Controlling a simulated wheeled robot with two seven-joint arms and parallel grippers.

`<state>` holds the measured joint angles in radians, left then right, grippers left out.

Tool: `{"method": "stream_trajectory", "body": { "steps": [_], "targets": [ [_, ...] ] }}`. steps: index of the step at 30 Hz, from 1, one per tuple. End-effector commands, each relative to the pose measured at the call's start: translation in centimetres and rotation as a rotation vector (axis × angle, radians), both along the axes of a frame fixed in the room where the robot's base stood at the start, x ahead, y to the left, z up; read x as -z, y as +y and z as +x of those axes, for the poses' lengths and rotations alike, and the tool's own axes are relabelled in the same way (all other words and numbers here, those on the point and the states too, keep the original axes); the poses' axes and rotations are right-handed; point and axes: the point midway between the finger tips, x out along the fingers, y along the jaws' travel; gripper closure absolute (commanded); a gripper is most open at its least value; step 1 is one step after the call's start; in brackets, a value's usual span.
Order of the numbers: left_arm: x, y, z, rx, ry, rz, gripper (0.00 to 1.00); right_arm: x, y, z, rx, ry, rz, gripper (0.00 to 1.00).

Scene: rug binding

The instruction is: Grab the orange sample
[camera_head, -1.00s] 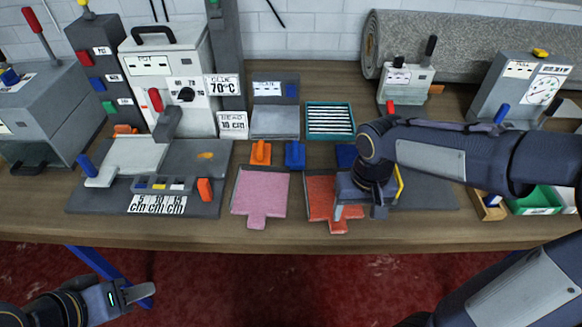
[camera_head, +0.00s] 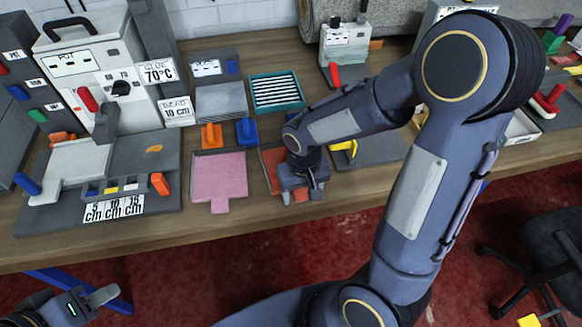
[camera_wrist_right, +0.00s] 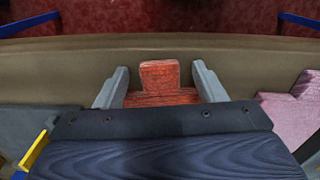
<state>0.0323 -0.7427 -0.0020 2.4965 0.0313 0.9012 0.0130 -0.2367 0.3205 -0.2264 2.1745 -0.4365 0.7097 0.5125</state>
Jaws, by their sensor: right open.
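The orange-red sample (camera_head: 271,160) lies in a shallow tray near the table's front edge, partly covered by my right arm and gripper. My right gripper (camera_head: 301,194) is over it, pointing down. In the right wrist view its fingers are apart, one on each side of the sample's narrow tab (camera_wrist_right: 160,75), with gaps on both sides. Whether the fingers reach down to the tab's level, I cannot tell. My left gripper (camera_head: 104,296) is at the lower left, away from the table; its jaw opening is unclear.
A pink sample (camera_head: 220,178) lies in a tray just left of the orange one; it also shows in the right wrist view (camera_wrist_right: 292,112). Orange (camera_head: 211,135) and blue (camera_head: 246,132) blocks stand behind.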

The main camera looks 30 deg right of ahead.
Motion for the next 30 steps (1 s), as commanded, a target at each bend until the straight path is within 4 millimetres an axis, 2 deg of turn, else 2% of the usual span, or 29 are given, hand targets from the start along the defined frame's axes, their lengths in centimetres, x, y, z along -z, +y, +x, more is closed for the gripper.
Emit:
{"method": "stream_trajectory", "body": {
  "steps": [2, 13, 23, 26, 30],
  "targets": [
    [0.0, 0.0, 0.0, 0.000, 0.000, 0.000, 0.64, 0.0, 0.0, 0.0, 0.000, 0.000, 0.000, 0.38],
    [0.0, 0.0, 0.0, 0.000, 0.000, 0.000, 0.64, 0.0, 0.0, 0.0, 0.000, 0.000, 0.000, 0.86],
    [0.0, 0.0, 0.0, 0.000, 0.000, 0.000, 0.64, -0.5, 0.0, 0.1, 0.000, -0.002, 0.001, 0.86],
    [-0.1, 0.0, 0.0, 0.000, 0.000, 0.000, 0.64, -1.3, 0.0, 0.1, 0.001, -0.004, 0.001, 0.86],
    [-0.3, 0.0, 0.0, 0.000, 0.000, 0.000, 0.64, -3.7, 0.0, -0.1, 0.000, -0.007, 0.002, 0.86]
  ]
}}
